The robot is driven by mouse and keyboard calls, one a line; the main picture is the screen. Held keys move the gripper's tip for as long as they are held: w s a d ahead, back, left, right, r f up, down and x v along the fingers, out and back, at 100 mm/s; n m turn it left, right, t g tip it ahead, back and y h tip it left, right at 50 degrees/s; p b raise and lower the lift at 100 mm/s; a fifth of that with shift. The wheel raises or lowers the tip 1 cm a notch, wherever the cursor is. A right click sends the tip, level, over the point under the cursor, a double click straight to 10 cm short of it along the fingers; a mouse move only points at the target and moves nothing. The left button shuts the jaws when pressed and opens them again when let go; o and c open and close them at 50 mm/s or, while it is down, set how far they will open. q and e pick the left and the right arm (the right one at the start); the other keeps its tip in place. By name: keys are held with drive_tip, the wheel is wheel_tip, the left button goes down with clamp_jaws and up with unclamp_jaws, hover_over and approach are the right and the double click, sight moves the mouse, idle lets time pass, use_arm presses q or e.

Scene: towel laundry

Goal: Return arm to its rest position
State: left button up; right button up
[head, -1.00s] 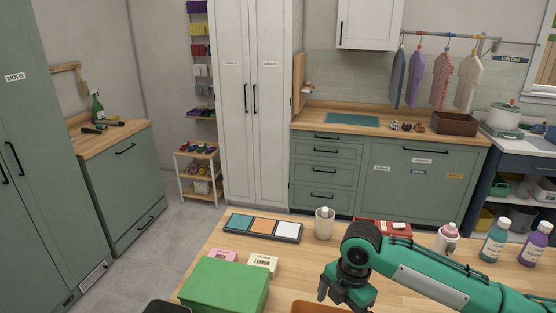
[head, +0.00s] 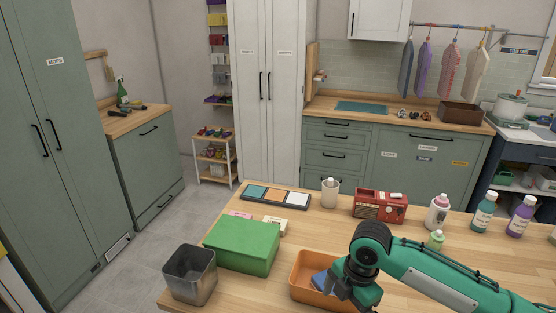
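My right arm comes in from the right, green and grey. Its dark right gripper (head: 351,292) points down at the front of the wooden table (head: 215,284). It overlaps the right part of an orange tray (head: 303,272) in the picture. A blue item (head: 322,282) lies in the tray, partly hidden by the gripper. The fingers are small and dark, so I cannot tell whether they are open or shut. My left gripper is not in view.
Left of the tray are a green box (head: 240,245) and a grey metal bin (head: 189,275). Bare tabletop lies between the tray and the cup.

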drive_tip(key=s+a+f+m+t+y, duration=0.3)
drive_tip(key=s+a+f+m, duration=0.35)
drive_tip(key=s+m, duration=0.2)
drive_tip(key=s+d+f+m+t+h, duration=0.1)
drive_tip(key=s+d+f+m+h, duration=0.4)
drive_tip(key=s+d+m, duration=0.85)
wheel_tip(320, 180, down, 32)
drive_tip(key=s+g, duration=0.1)
drive_tip(key=s+d+f, duration=0.2)
drive_tip(key=s+f, duration=0.7)
drive_tip(key=s+d+f+g, duration=0.1)
drive_tip(key=s+d+f, duration=0.1)
drive_tip(key=s+f, duration=0.8)
drive_tip(key=shift+d+f+n+g, duration=0.15)
drive_tip(key=shift+f+n+g, duration=0.05)
drive_tip(key=shift+n+g, duration=0.1)
